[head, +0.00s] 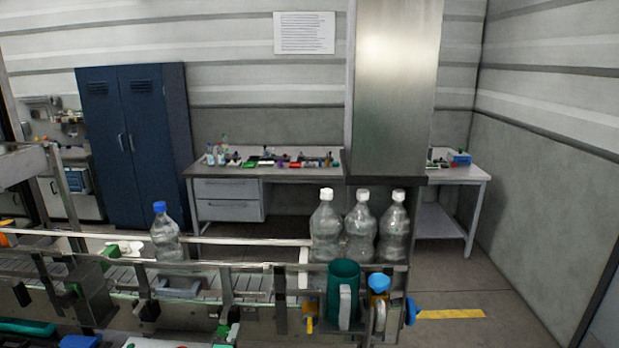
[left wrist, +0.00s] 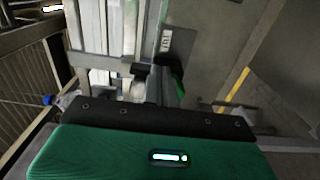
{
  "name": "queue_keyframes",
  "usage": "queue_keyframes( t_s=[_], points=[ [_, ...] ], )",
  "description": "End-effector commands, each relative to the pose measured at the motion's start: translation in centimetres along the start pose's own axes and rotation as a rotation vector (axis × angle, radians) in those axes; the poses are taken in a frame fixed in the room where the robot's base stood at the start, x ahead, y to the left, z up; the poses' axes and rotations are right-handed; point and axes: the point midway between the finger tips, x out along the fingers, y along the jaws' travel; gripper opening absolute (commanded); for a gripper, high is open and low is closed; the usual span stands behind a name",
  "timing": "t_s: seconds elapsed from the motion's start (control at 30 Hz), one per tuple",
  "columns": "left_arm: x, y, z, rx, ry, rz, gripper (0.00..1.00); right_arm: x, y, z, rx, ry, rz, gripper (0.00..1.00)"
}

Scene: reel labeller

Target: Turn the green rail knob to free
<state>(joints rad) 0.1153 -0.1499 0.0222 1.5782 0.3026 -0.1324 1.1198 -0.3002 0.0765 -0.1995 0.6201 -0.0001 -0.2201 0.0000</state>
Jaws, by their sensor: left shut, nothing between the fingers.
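A green part (left wrist: 180,84), which may be the green rail knob, shows partly in the left wrist view, beside the end of my left gripper (left wrist: 166,90). Most of it is hidden, and its turned position cannot be read. The gripper is shut and empty; I cannot tell whether it touches the green part. In the head view small green parts show on the conveyor's left part (head: 112,254) and near its front lower edge (head: 223,330); I cannot tell whether either is the knob. My left fingertips cannot be made out there. My right gripper is not in view.
The conveyor (head: 255,283) crosses the head view. Three white-capped bottles (head: 360,228) stand at its right, a blue-capped bottle (head: 166,235) further left. Blue knobs (head: 378,282) sit at the right end. A steel column (head: 395,90) rises behind. Floor right of the conveyor is clear.

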Motion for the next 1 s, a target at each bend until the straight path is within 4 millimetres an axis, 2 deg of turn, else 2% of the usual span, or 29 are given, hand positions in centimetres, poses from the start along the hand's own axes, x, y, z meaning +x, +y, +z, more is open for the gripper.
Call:
queue_keyframes(
  t_s=[0.17,0.47,1.0],
  points=[
    [0.0,0.1,-0.3,0.002,0.005,0.001,0.0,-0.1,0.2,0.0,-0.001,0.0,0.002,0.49],
    [-0.2,0.4,0.5,0.002,0.003,0.0,0.0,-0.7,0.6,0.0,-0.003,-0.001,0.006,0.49],
    [-5.8,0.4,0.7,0.001,0.001,0.0,0.0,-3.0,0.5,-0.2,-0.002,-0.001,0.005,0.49]
  ],
)
